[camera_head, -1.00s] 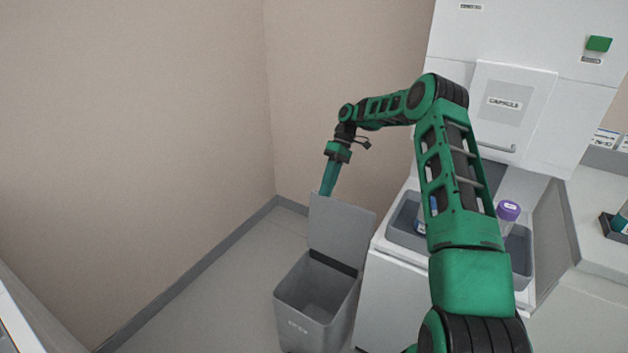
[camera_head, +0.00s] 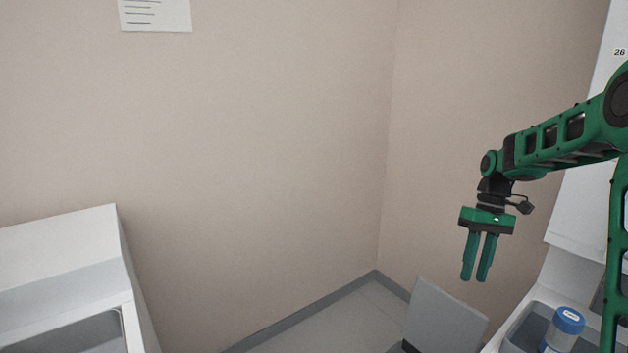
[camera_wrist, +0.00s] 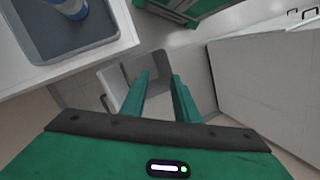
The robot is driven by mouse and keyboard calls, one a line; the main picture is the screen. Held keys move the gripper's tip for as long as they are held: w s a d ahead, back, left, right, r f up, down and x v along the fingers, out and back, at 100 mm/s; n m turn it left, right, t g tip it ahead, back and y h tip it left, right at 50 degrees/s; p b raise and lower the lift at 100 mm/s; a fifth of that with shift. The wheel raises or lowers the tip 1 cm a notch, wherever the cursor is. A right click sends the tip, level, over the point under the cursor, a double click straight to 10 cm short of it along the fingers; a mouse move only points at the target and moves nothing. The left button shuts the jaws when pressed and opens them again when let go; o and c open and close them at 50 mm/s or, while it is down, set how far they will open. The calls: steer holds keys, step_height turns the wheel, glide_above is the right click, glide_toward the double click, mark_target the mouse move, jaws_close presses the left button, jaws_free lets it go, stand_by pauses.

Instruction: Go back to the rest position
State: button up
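My gripper (camera_head: 475,279) hangs in the air at the right of the head view, fingers pointing down. Its two green fingers are parted with a gap between them and nothing in it. In the wrist view my gripper (camera_wrist: 163,82) also shows empty, its fingertips above a grey bin (camera_wrist: 122,80) that stands on the floor below. My green arm reaches in from the right edge of the head view.
The bin's raised grey lid (camera_head: 445,318) shows at the bottom right. Beside it, a blue-capped container (camera_head: 567,322) stands in a grey basin of the white machine. A white unit (camera_head: 60,250) is at the lower left. The wall between is clear.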

steer(key=s+d+r+m+t+h, duration=0.1)
steer(key=s+r+m, duration=0.15)
steer(key=s, duration=0.55)
steer(key=s+d+r+m+t+h, duration=0.1)
steer(key=s+r+m, duration=0.15)
steer(key=s, duration=0.65)
steer(key=s+f+m+t, duration=0.1)
steer(key=s+f+m, duration=0.1)
steer(key=s, duration=1.4)
steer(key=shift+a+m, duration=0.2)
steer(key=shift+m, duration=0.5)
steer(key=shift+w+f, duration=0.25)
steer(key=shift+w, duration=0.4)
steer(key=shift+s+d, duration=0.1)
steer(key=shift+d, duration=0.05)
